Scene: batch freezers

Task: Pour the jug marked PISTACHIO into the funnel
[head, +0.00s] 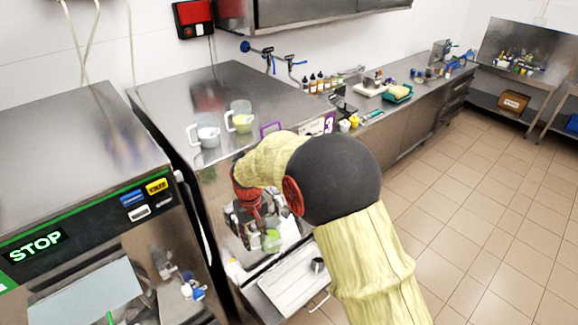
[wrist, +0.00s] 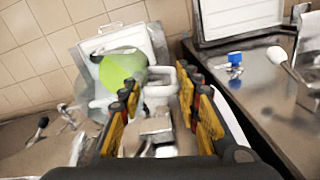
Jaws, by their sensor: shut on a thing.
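A clear jug with green contents (head: 271,240) shows just below my gripper (head: 252,217), in front of the steel machine. In the wrist view the jug (wrist: 108,88) is beyond the fingers, its green contents showing at the upper left. My gripper (wrist: 160,88) is shut on its pale handle. No marking on the jug can be read. Two other jugs stand on the steel top: one with pale contents (head: 208,136) and one with yellow-green contents (head: 240,122). I cannot make out the funnel for certain in either view; my arm hides part of the machine front.
A machine with a STOP sign (head: 36,246) stands at the left. A pale tray (head: 296,284) is low in front of the steel machine. A long counter (head: 410,108) with bottles and cloths runs back right. The tiled floor (head: 480,200) at right is clear.

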